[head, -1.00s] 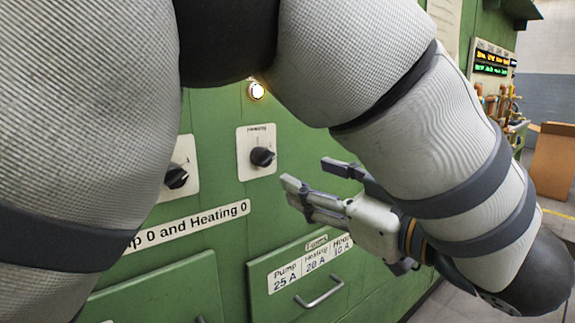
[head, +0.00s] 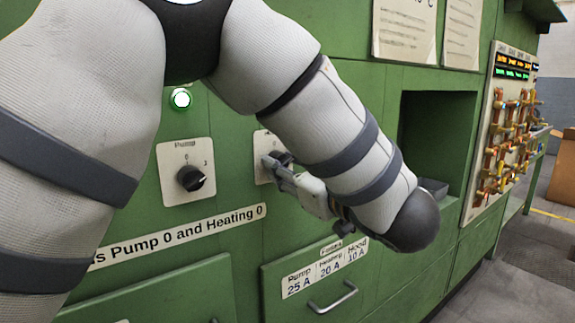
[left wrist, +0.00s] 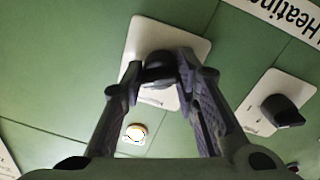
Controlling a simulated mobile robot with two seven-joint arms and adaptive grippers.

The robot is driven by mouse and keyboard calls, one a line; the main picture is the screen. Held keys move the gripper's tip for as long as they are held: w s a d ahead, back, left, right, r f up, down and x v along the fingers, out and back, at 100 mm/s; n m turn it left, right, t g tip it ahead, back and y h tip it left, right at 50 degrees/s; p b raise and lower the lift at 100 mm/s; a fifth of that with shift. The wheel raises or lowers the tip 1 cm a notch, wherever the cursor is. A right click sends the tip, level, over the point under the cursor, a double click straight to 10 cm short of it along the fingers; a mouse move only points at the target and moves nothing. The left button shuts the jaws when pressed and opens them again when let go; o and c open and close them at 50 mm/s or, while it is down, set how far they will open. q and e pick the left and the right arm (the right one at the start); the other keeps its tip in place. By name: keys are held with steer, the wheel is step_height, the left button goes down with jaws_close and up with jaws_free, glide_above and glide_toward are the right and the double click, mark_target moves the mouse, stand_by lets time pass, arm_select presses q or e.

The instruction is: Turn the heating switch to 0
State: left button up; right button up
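The heating switch (left wrist: 158,70) is a dark knob on a white plate (left wrist: 187,47), seen in the left wrist view. In the head view its plate (head: 262,170) is largely covered by my left gripper (head: 278,163). My left gripper also shows in the left wrist view (left wrist: 161,76), with one finger on each side of the knob and the tips close against it. I cannot read which mark the knob points to. My right gripper is not in view.
The pump switch (head: 190,178) sits to the left on its own plate, below a lit green lamp (head: 181,98). Another lit lamp (left wrist: 135,133) is near the heating plate. A sign strip (head: 180,236) and drawers with handles (head: 333,298) lie below.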

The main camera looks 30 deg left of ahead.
arm_select(q)
jaws_close()
steer(key=n, duration=1.2)
steer(key=shift+f+y, duration=0.2)
steer(key=shift+y, duration=0.1)
stand_by(0.5)
